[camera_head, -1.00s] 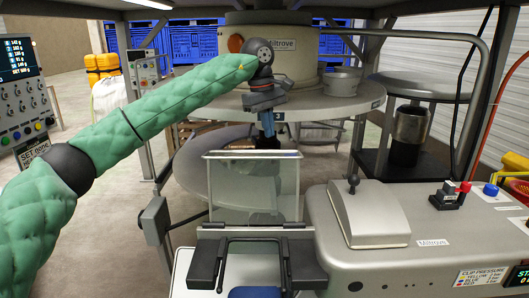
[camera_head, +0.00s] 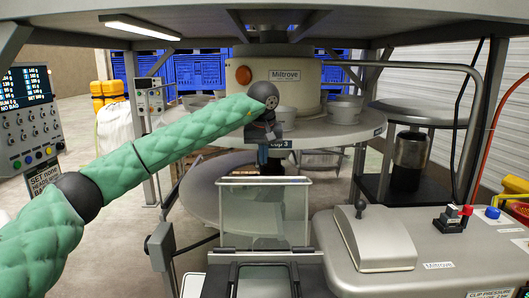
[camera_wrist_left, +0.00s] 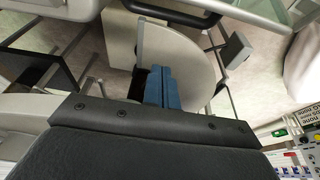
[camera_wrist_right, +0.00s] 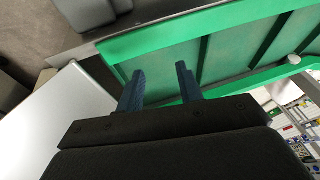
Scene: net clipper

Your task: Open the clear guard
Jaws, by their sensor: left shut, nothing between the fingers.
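The clear guard (camera_head: 264,213) is an upright see-through panel with a pale top rim, in the lower middle of the head view. It stands behind the dark clipper opening (camera_head: 262,280). My left gripper (camera_head: 263,155) hangs fingers down just above the guard's top edge in the picture, apart from it as far as I can tell. Its blue fingers (camera_wrist_left: 162,88) are together and empty in the left wrist view. My right gripper (camera_wrist_right: 160,69) shows only in its wrist view, with its two blue fingers apart and nothing between them.
A grey machine housing (camera_head: 400,285) with a raised cover (camera_head: 375,238) and buttons stands right of the guard. A round turntable (camera_head: 345,128) with cups is behind my left gripper. A green-framed panel (camera_wrist_right: 200,50) lies beyond my right fingers.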

